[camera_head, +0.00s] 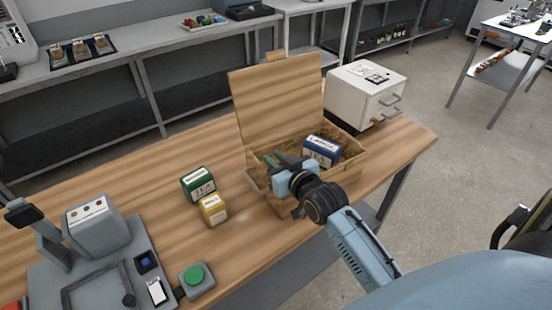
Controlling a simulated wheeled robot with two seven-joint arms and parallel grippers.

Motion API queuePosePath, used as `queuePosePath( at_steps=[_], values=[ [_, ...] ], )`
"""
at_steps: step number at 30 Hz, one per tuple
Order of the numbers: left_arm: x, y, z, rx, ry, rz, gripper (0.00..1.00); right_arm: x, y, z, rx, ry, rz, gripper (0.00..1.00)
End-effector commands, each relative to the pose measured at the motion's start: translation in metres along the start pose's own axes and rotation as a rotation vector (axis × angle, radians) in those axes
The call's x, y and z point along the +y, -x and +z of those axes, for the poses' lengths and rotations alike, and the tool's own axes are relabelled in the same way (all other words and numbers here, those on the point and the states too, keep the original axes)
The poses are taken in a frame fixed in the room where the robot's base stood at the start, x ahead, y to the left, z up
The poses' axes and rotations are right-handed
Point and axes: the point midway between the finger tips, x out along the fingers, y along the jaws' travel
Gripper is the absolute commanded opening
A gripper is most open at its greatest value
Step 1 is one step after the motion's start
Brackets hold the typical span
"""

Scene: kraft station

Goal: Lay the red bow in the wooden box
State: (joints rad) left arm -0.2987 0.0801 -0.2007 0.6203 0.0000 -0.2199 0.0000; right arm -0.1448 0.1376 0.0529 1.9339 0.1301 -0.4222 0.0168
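The wooden box (260,188) stands on the table with its lid (277,97) raised at the back. A blue and white labelled carton (321,150) sits in it at the right. My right gripper (269,163) reaches over the left part of the box, with its wrist above the front wall. Its fingertips are small and partly hidden, so I cannot tell whether they are open or hold anything. I cannot make out the red bow; it may be hidden by the gripper or out of view. My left gripper is not in view.
A green carton (198,184) and a yellow carton (213,210) stand left of the box. A white drawer cabinet (363,96) stands behind it at the right. A grey machine (97,228) with a green button (195,276) fills the front left. The back left tabletop is clear.

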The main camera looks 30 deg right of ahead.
Motion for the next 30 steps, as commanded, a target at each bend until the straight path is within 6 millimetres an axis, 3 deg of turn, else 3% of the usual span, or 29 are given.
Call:
queuePosePath(
  at_steps=[4,12,17,30],
  values=[
    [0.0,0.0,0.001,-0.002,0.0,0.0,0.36,0.0,0.0,0.0,0.0,0.0,0.0,0.35],
    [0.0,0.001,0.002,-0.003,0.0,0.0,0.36,0.0,0.0,-0.002,0.001,0.0,0.0,0.35],
    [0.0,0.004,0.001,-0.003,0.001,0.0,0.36,0.0,0.004,-0.015,0.002,0.0,0.0,0.35],
    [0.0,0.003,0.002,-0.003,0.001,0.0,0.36,0.0,0.093,-0.011,-0.002,0.0,0.0,0.35]
  ],
)
